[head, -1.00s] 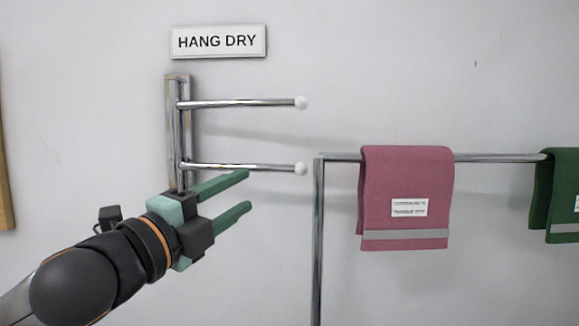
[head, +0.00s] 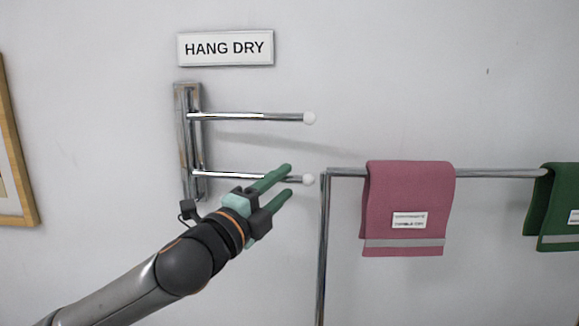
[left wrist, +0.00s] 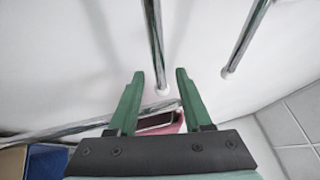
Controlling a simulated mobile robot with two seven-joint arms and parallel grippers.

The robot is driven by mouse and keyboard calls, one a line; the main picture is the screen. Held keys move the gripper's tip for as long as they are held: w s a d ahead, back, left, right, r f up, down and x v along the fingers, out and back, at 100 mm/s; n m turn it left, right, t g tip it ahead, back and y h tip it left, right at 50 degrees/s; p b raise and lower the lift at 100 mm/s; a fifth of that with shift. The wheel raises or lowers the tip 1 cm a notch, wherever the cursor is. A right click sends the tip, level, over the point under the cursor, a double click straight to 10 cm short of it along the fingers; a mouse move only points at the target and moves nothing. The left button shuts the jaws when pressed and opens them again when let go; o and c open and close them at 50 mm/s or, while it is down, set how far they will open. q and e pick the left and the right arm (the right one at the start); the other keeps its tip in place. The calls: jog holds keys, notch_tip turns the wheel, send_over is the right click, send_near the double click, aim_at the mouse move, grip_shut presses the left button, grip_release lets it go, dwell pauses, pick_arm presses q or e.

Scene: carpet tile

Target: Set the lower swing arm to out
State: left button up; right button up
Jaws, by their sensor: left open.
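Two chrome swing arms come off a wall bracket (head: 189,150) under a HANG DRY sign. The lower swing arm (head: 225,175) points right and ends in a white ball; the upper swing arm (head: 250,116) points the same way above it. My left gripper (head: 289,181), with green fingers, is open and empty near the lower arm's outer end, hiding part of it. In the left wrist view the lower arm (left wrist: 155,45) lines up between the open fingers (left wrist: 159,74), its ball near the tips; I cannot tell whether they touch. My right gripper is not in view.
A chrome towel rail (head: 500,173) stands close to the right of the swing arms' tips. A pink towel (head: 408,200) and a green towel (head: 557,215) hang on it. A wooden frame (head: 12,150) is at the left. The sign (head: 225,48) is above the bracket.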

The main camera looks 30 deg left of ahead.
pick_arm(q)
jog(key=shift+x, duration=1.5)
grip_shut()
dwell(0.4)
